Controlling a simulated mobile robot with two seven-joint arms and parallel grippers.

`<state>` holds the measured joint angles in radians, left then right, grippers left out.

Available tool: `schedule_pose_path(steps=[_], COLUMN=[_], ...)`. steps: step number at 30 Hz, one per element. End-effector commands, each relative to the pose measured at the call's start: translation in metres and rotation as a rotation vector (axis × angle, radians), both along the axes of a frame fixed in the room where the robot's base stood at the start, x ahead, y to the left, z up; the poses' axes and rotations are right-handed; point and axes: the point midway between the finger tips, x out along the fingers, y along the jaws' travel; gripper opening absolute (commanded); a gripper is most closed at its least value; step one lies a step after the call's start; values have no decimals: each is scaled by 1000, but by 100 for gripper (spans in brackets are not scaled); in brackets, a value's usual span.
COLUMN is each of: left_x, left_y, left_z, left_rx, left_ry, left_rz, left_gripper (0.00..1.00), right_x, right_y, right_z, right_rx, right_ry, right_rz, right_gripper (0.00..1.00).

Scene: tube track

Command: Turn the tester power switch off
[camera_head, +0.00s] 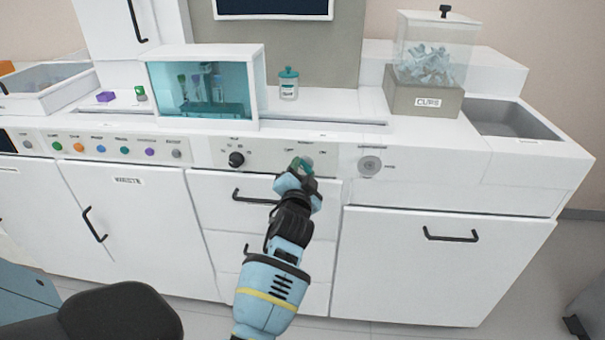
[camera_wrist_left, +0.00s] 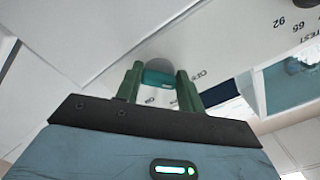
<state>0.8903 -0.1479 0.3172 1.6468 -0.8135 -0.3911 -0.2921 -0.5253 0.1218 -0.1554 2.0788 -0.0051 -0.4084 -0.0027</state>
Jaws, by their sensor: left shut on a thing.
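The tester's white front panel (camera_head: 262,155) runs below the counter edge, with a black dial (camera_head: 236,159) left of my gripper. My left gripper (camera_head: 301,166) reaches up to this panel, right of the dial, and its fingers largely cover the switch there. In the left wrist view, the teal power switch (camera_wrist_left: 158,77) sits between the fingertips of my left gripper (camera_wrist_left: 159,84), which is shut on it. A grey round mount shows behind the switch. Small OFF and ON lettering stands beside it, partly hidden by the fingers. My right gripper is not in view.
A round grey knob (camera_head: 370,166) is on the panel to the right. Several coloured buttons (camera_head: 123,150) line the panel at left. A teal glass chamber (camera_head: 205,85), a lidded jar (camera_head: 288,84) and a CUPS box (camera_head: 425,104) stand above. Drawer handles project below.

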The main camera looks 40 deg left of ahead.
Motion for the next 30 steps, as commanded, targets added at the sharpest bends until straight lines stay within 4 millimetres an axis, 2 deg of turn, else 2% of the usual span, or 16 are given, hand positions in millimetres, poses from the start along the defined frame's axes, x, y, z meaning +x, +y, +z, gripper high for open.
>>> schedule_pose_path(steps=[19, 20, 24, 30], left_x=[0, 0, 0, 0], left_y=[-1, -1, -1, 0], left_z=[-1, -1, -1, 0], left_rx=[-48, -48, -47, -46], left_ry=[-29, -29, -28, -27], left_rz=[-1, -1, -1, -1], left_gripper=[15, 39, 58, 60], right_x=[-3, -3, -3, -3], right_y=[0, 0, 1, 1], right_z=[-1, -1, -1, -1], right_rx=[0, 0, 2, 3], right_ry=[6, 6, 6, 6], right_rz=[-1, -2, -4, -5], right_gripper=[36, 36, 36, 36])
